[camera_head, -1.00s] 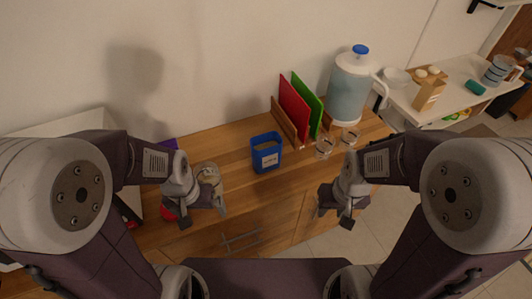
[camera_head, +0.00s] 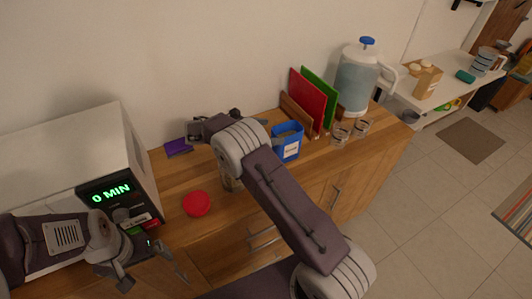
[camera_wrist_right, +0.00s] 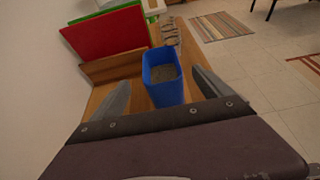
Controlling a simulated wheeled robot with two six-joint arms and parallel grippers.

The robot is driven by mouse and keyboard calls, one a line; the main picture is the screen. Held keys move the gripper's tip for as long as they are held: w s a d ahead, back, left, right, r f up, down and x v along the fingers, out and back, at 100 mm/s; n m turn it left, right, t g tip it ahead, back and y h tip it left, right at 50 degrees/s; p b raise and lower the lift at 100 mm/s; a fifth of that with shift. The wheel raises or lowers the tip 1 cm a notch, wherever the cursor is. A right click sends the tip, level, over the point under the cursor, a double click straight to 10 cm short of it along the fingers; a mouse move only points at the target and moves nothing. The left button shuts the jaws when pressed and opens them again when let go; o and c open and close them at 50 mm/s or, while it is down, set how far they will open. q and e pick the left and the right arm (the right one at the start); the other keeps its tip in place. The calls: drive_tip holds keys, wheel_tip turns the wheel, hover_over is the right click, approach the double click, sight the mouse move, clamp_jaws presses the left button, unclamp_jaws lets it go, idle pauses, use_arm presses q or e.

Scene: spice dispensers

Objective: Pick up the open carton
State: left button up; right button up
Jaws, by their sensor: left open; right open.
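The open carton (camera_head: 291,150) is a blue, open-topped box with a white label, upright on the wooden counter. In the right wrist view the carton (camera_wrist_right: 165,93) stands ahead, its dark inside showing. My right gripper (camera_wrist_right: 162,78) is open, with one finger to each side of the carton in that view; I cannot tell whether either touches it. In the head view my right arm reaches across the counter and largely hides this gripper, left of the carton. My left gripper (camera_head: 152,266) is open and empty, low at the left in front of the microwave.
A red board (camera_head: 307,97) and green board (camera_head: 321,90) stand in a wooden rack behind the carton. Glass jars (camera_head: 341,134) and a water jug (camera_head: 354,80) are to its right. A red round item (camera_head: 197,203), purple item (camera_head: 178,147) and microwave (camera_head: 128,198) are left.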

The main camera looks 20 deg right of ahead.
sight(299, 130)
drive_tip(key=x, duration=0.2)
drive_tip(key=shift+s+d, duration=0.15)
drive_tip(key=shift+d, duration=0.2)
drive_tip(key=shift+f, duration=0.1)
drive_tip(key=p+x, duration=0.1)
drive_tip(key=x, duration=0.4)
drive_tip(key=shift+d, duration=0.35)
drive_tip(key=shift+a, duration=0.1)
drive_tip(key=c, duration=0.3)
clamp_jaws()
